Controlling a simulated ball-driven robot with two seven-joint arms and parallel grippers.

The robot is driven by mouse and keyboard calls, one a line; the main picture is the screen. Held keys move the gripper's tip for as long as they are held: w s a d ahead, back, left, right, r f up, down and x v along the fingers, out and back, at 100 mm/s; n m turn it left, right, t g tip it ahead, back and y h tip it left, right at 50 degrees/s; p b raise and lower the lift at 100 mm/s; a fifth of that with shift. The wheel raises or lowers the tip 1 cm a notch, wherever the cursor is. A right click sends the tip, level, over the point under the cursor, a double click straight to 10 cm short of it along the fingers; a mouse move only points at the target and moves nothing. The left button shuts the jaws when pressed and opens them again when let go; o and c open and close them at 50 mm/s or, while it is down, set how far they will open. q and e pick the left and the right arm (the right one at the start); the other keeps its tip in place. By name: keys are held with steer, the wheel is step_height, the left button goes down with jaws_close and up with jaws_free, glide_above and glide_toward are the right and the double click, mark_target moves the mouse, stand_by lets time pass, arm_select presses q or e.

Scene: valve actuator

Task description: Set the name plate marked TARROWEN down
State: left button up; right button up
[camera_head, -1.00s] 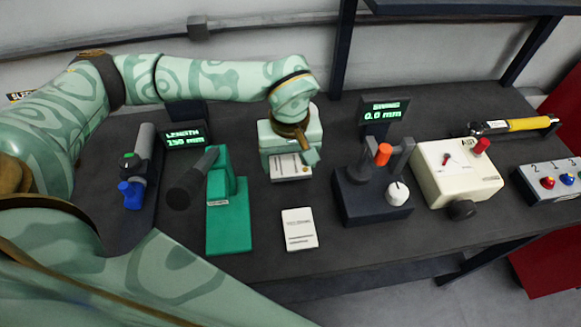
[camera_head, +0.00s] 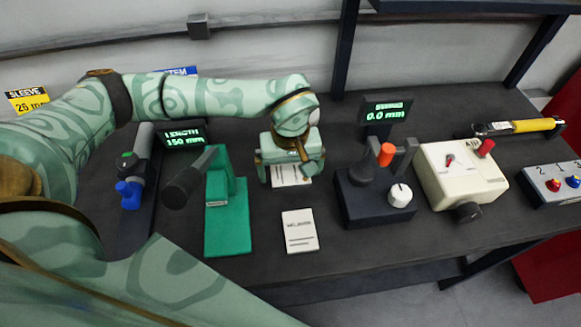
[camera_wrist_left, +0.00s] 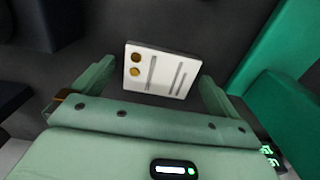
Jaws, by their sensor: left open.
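My left gripper (camera_head: 291,172) is open, pointing down over the table. A white plate (camera_head: 290,174) with dark lines shows at its fingers; its lettering is too small to read. In the left wrist view this plate (camera_wrist_left: 162,70) has two gold dots and lies between the spread fingers (camera_wrist_left: 158,88); I cannot tell whether they touch it. I cannot confirm that it is the TARROWEN plate. A second white plate or card (camera_head: 300,231) lies flat nearer the front edge, its print also unreadable. My right gripper is not in view.
A green lever stand (camera_head: 228,225) stands left of the plates. A dark gauge block (camera_head: 370,203) and a cream box (camera_head: 460,180) stand right. A yellow-handled tool (camera_head: 530,125) lies behind. Dark table is bare around the front card.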

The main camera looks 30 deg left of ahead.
mark_target(291, 174)
arm_select(q)
step_height(291, 174, up, 12)
steer(key=p, duration=0.2)
steer(key=shift+p, duration=0.35)
steer(key=shift+r, duration=0.1)
